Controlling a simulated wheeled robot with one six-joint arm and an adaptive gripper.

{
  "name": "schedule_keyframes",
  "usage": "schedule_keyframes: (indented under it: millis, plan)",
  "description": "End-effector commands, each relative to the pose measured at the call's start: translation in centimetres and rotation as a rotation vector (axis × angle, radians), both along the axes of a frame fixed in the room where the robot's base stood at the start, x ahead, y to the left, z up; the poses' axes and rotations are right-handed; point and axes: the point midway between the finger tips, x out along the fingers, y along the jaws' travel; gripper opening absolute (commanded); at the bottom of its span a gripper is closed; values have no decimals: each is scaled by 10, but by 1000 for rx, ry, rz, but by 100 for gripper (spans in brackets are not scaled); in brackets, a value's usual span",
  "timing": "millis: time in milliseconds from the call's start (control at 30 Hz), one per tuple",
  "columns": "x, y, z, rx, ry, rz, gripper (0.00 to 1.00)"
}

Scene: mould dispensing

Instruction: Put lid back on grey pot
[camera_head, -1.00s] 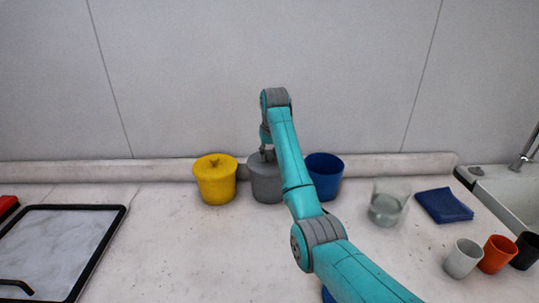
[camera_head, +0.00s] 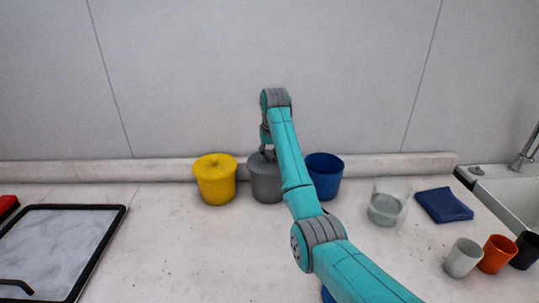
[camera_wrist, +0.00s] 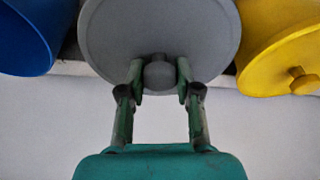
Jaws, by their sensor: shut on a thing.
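The grey pot (camera_head: 266,184) stands at the back of the counter, between a yellow pot and a blue pot. Its grey lid (camera_wrist: 158,28) lies over the pot's top in the wrist view. I cannot tell whether it is fully seated. My gripper (camera_wrist: 159,75) is shut on the lid's round knob (camera_wrist: 159,74), one finger on each side. In the head view my gripper (camera_head: 266,150) is directly above the grey pot, partly hidden by my arm.
The lidded yellow pot (camera_head: 215,183) is close on the left, the open blue pot (camera_head: 324,180) on the right. A glass beaker (camera_head: 386,207), a blue cloth (camera_head: 443,205) and several cups stand right. A black-rimmed tray (camera_head: 60,250) is at left.

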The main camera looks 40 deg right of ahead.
Motion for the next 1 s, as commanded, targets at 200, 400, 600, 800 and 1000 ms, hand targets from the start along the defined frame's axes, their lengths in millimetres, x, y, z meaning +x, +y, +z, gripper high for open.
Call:
schedule_keyframes:
  millis: [200,400,600,800,1000]
  plan:
    - [0,0,-2,0,0,0,0]
    - [0,0,-2,0,0,0,0]
    - [0,0,-2,0,0,0,0]
    - [0,0,-2,0,0,0,0]
    - [0,0,-2,0,0,0,62]
